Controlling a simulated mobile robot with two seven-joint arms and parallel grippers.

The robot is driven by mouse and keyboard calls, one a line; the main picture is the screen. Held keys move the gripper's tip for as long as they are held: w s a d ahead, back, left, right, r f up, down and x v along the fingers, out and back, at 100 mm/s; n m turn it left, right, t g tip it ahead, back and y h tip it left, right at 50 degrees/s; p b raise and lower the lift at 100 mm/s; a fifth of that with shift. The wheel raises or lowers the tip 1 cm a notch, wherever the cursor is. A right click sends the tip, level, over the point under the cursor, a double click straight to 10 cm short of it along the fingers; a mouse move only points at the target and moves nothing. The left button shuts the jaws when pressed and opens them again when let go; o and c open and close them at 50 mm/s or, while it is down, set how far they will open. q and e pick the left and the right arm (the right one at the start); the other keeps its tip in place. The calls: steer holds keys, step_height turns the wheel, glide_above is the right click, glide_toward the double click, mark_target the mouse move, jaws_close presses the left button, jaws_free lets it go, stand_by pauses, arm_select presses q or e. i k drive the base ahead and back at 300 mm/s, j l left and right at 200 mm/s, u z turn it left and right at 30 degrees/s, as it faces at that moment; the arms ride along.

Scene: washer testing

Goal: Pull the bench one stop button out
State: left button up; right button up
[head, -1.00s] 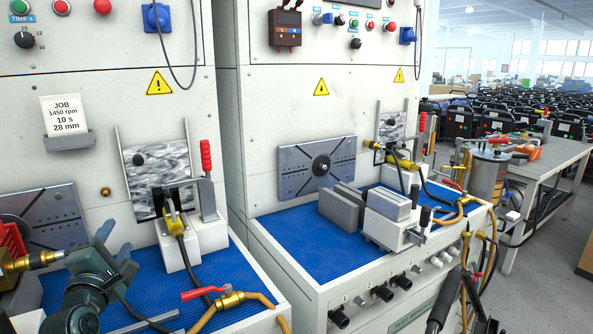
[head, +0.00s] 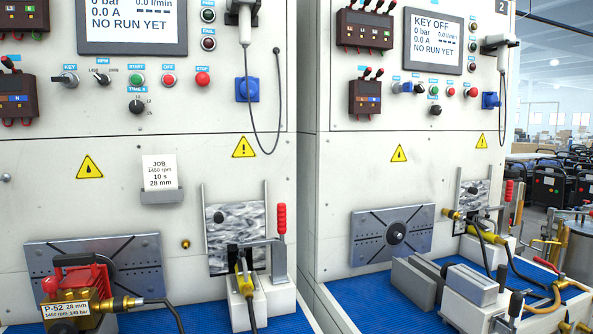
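The left bench's stop button (head: 203,79) is a red round button under a STOP label, at the right end of its control row. I cannot tell whether it is pushed in or out. The left bench's panel (head: 60,155) is taken as bench one, since the right one carries a 2. Its screen (head: 133,22) reads 0 bar and 0.0 A. The key switch (head: 66,79), the rpm knob (head: 102,78), the green start button (head: 136,80) and the red off button (head: 169,80) sit left of the stop button. Neither of my grippers is in view.
A red and brass pump labelled P-52 (head: 80,290) stands at the lower left before a slotted plate (head: 140,255). A handset (head: 243,15) with a hanging cord is right of the stop button. Bench two (head: 350,180) stands to the right.

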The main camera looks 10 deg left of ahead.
mark_target(203, 79)
steer(key=u, duration=1.25)
